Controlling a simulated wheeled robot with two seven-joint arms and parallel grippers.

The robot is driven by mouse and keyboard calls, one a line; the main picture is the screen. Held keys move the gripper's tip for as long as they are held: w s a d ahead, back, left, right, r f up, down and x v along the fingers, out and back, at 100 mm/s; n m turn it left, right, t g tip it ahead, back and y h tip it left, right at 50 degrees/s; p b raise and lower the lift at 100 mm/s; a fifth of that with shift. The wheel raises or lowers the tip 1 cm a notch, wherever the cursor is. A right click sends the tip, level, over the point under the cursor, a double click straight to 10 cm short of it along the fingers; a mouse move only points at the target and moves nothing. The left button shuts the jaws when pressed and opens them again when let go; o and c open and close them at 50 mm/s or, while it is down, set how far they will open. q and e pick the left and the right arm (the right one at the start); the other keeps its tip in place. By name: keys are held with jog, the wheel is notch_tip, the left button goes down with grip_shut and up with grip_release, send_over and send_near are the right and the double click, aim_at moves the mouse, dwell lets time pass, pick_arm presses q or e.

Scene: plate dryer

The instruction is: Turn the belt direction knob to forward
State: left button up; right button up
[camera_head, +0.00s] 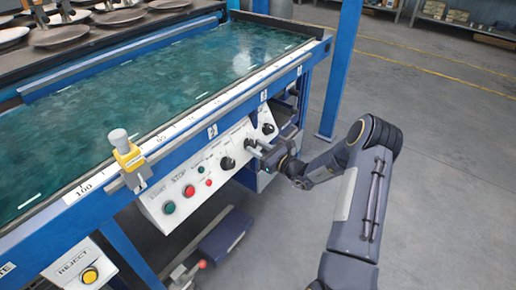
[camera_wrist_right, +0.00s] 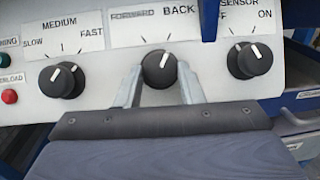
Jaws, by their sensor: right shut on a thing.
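The belt direction knob (camera_wrist_right: 159,68) is black and round, under a label reading FORWARD at left and BACK at right. Its white pointer line tilts up and slightly right, toward the BACK side. My right gripper (camera_wrist_right: 160,88) has one finger on each side of the knob and is shut on it. In the head view, my right gripper (camera_head: 259,149) meets the white control panel (camera_head: 213,167) from the right, and largely hides the knob there. My left gripper is not in view.
The speed knob (camera_wrist_right: 62,80) is left of the direction knob, and the sensor knob (camera_wrist_right: 251,60) is right. Green and red buttons (camera_head: 188,190) are further left on the panel. A blue-framed green belt (camera_head: 150,85) lies above. Open floor (camera_head: 440,150) is at right.

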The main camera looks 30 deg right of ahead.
jog(key=n, duration=0.1)
jog(key=n+y+b, duration=0.1)
jog(key=n+b, duration=0.1)
jog(key=shift+w+d+f+g+y, duration=0.1)
jog(key=shift+d+f+g+y, duration=0.05)
jog(key=shift+d+g+y, duration=0.2)
jog(key=n+g+y+b, duration=0.1)
jog(key=n, duration=0.1)
jog(key=n+y+b, duration=0.1)
jog(key=n, duration=0.2)
jog(key=shift+w+d+g+b, duration=0.1)
jog(key=shift+g+b, duration=0.2)
jog(key=shift+g, duration=0.05)
jog(key=n, duration=0.1)
jog(key=n+g+y+b, duration=0.1)
jog(key=n, duration=0.1)
jog(key=shift+w+d+r+n+y, duration=0.1)
jog(key=shift+r+n+y, duration=0.1)
jog(key=shift+n+y, duration=0.1)
jog(key=shift+w+r+n+g+y+b, duration=0.1)
jog(key=shift+n+g+b, duration=0.1)
jog(key=shift+n+g, duration=0.35)
jog(key=shift+s+r+n+g+y+b, duration=0.1)
jog(key=shift+n+g+b, duration=0.15)
jog(key=shift+n, duration=0.55)
jog(key=shift+w+n+g+y+b, duration=0.15)
jog(key=shift+n+g, duration=0.25)
jog(key=shift+n, duration=0.25)
jog(key=o, duration=1)
jog(key=shift+c, duration=0.2)
